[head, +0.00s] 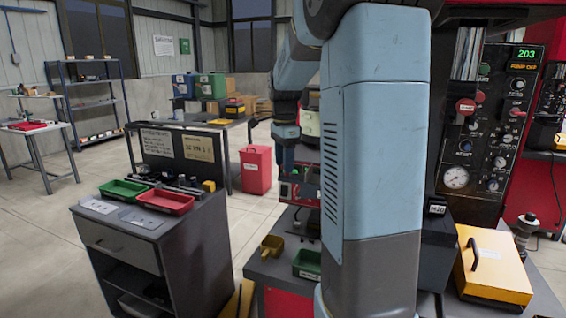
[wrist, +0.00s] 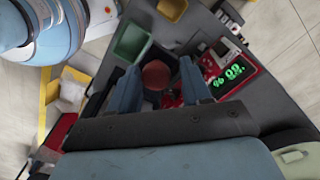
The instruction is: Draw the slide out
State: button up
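My gripper (wrist: 160,68) points down in the wrist view, its two dark blue-grey fingers set well apart. A round reddish-brown part (wrist: 156,75) shows between and beyond the fingers, and I see no finger touching it. Red and dark machine parts lie around it, and a red unit with a green digit display (wrist: 233,72) is at the right. I cannot make out which part is the slide. In the head view my arm covers much of the bench, and a red machine (head: 290,190) shows only partly at its left. The gripper's fingertips are not clear there.
A green tray (wrist: 132,42) and a yellow scoop (wrist: 172,8) lie on the dark bench near the machine. A yellow box with a handle (head: 493,265) stands at the right by the gauge panel (head: 480,140). A grey cabinet (head: 150,240) with trays stands at the left.

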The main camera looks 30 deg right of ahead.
jog(key=shift+o, duration=1)
jog(key=shift+s+d, duration=0.1)
notch_tip(320, 180, up, 14)
jog(key=shift+f, duration=0.2)
jog(key=s+a+f+n+t, duration=0.2)
jog(key=s+a+n, duration=0.3)
jog(key=s, duration=0.3)
jog(key=s+a+f+n+t, duration=0.1)
jog(key=s+a+f+n, duration=0.4)
jog(key=s+n, duration=0.2)
jog(key=s+a+f+n+t, duration=0.2)
jog(key=s+a+f+n, duration=0.2)
jog(key=s+n, duration=0.3)
jog(key=shift+s+a+f+t, duration=0.25)
jog(key=shift+s+a, duration=0.35)
jog(key=shift+s, duration=0.45)
